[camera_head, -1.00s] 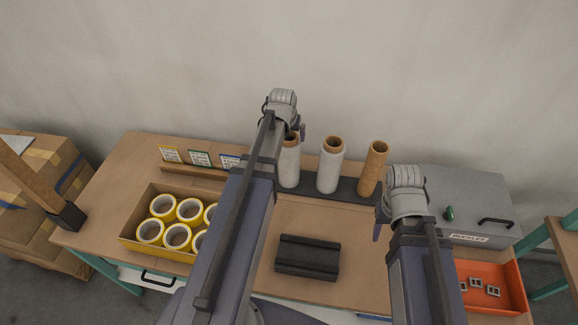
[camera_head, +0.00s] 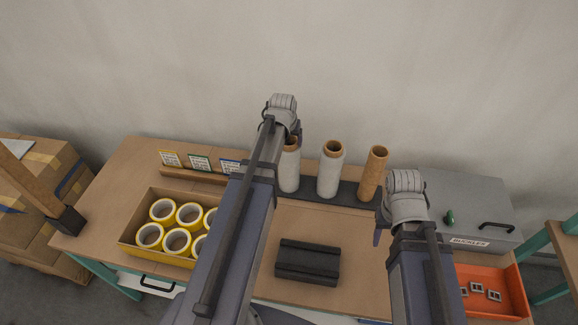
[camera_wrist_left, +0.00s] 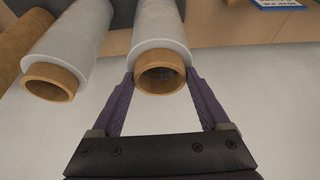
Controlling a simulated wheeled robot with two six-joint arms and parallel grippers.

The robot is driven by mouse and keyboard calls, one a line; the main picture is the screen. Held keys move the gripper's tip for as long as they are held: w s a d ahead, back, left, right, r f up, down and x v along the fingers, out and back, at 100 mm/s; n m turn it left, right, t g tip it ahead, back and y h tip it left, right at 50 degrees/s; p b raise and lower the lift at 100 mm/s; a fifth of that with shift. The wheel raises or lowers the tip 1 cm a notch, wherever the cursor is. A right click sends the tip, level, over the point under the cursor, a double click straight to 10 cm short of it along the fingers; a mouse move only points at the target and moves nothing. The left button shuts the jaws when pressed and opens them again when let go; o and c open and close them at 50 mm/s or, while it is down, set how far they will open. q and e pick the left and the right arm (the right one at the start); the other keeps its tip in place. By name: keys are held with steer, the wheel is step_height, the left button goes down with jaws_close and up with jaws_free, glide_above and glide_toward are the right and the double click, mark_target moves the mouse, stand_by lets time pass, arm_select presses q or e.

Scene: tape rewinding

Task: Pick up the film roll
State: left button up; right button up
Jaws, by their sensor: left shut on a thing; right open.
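The film roll (camera_head: 290,172) is a white wrapped roll on a brown core, upright at the left end of the dark rack, partly hidden by my left arm. In the left wrist view my left gripper (camera_wrist_left: 161,78) has a purple finger on each side of the same film roll (camera_wrist_left: 160,28), near its core end, and is shut on it. A second white film roll (camera_head: 330,172) stands to its right, then a bare brown core (camera_head: 373,174). My right gripper (camera_head: 378,234) is open, low at the right; its fingers are mostly hidden.
A box of yellow tape rolls (camera_head: 164,211) sits at the left. A black block (camera_head: 308,261) lies at the front middle. A grey case (camera_head: 470,205) and an orange tray (camera_head: 508,284) are at the right. Small label cards (camera_head: 200,163) stand behind the box.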

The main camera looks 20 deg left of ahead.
arm_select(q)
jaws_close()
steer(key=shift+r, duration=0.15)
step_height(320, 180, up, 10)
steer(key=p, duration=1)
steer(key=shift+f, duration=0.2)
